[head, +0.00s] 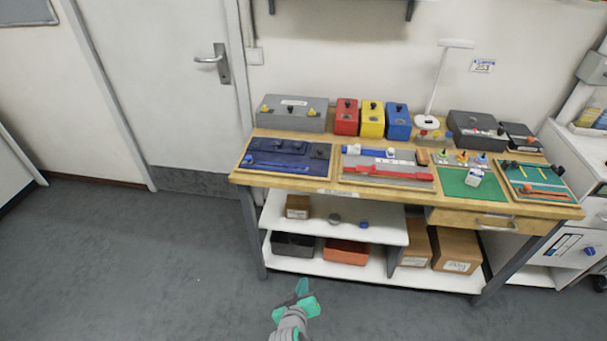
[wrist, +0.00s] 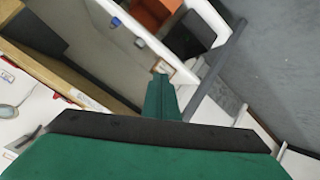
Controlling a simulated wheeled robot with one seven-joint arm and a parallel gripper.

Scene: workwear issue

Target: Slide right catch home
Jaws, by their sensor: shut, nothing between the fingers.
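The workbench (head: 335,192) carries several flat boards with straps and sliding parts. A dark blue board (head: 285,160) lies at the left, and a grey board (head: 385,182) with a blue bar and a red bar lies in the middle. A green board (head: 540,182) with orange and white strips and dark knobs lies at the right. The catches are too small for me to tell which is the right one. My gripper (head: 302,288) is shut and empty, low in front of the bench and apart from it. Its green fingers (wrist: 161,95) also show in the wrist view.
A grey box (head: 292,112), red, yellow and blue boxes (head: 372,118), a white lamp (head: 433,85) and a dark case (head: 478,130) stand along the back. Shelves (head: 335,222) below hold boxes. The floor (head: 150,260) to the left is clear.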

